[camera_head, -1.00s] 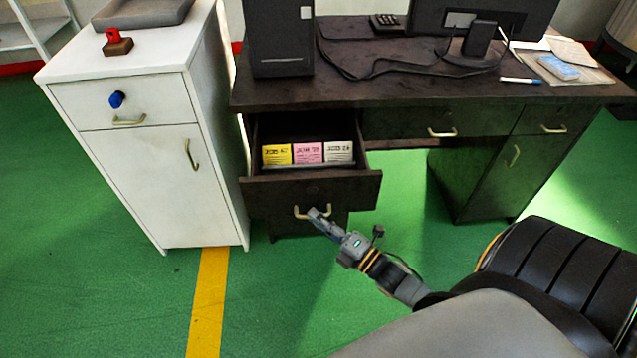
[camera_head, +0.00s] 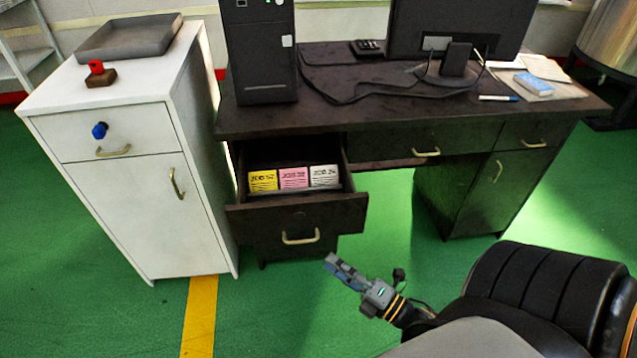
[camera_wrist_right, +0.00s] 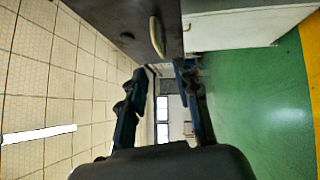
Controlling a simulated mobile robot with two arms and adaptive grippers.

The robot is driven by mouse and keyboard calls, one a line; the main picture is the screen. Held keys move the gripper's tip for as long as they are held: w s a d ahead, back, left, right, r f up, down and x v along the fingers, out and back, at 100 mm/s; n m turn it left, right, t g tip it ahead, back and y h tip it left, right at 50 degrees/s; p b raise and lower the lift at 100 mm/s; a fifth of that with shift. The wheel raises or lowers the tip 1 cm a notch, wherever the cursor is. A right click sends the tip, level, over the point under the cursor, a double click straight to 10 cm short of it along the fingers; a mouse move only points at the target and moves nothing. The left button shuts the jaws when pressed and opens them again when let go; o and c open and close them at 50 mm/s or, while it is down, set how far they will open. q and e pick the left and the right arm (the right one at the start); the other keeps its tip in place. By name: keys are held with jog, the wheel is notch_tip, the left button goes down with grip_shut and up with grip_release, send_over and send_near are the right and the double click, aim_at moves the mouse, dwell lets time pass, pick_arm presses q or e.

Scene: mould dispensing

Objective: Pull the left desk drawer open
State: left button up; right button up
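The left desk drawer (camera_head: 297,219) is dark and stands pulled out from the desk (camera_head: 325,118). Three card stacks, yellow (camera_head: 263,181), pink (camera_head: 293,178) and white (camera_head: 324,176), stand inside it. Its brass handle (camera_head: 300,238) is free, with nothing on it. My right gripper (camera_head: 332,263) is in front of the drawer, a little right of and below the handle, apart from it. In the right wrist view its two fingers (camera_wrist_right: 160,92) are spread with nothing between them, and the brass handle (camera_wrist_right: 157,37) shows beyond them. My left gripper is out of view.
A white cabinet (camera_head: 150,225) stands left of the desk, with a grey tray (camera_head: 130,38) and a red-topped stamp (camera_head: 98,73) on top. A computer tower (camera_head: 262,55) and monitor (camera_head: 455,30) stand on the desk. Green floor in front is clear.

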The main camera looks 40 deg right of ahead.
jog(key=shift+v, duration=1.65)
jog(key=shift+w, duration=0.1)
jog(key=s+a+f+m+g+h, duration=0.2)
jog(key=f+m+g, duration=0.25)
jog(key=f, duration=0.45)
jog(key=s+a+f+m+g+h, duration=0.1)
jog(key=a+f+m+g, duration=0.1)
jog(key=f+m+g, duration=0.5)
jog(key=s+a+f+m+g+h, duration=0.15)
jog(key=f+m, duration=0.35)
jog(key=f, duration=0.5)
jog(key=s+a+f+m+g, duration=0.4)
jog(key=s+a+f, duration=0.1)
jog(key=s+a, duration=0.15)
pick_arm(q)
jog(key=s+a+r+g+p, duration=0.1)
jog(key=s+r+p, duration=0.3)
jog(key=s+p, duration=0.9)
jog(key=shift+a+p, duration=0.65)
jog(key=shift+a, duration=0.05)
pick_arm(e)
jog(key=s+d+r, duration=0.1)
jog(key=s+r, duration=0.1)
jog(key=s, duration=0.5)
jog(key=s+d+r+g, duration=0.1)
jog(key=s+d+r, duration=0.1)
jog(key=s, duration=0.5)
jog(key=shift+s+d+r, duration=0.2)
jog(key=shift+d, duration=0.05)
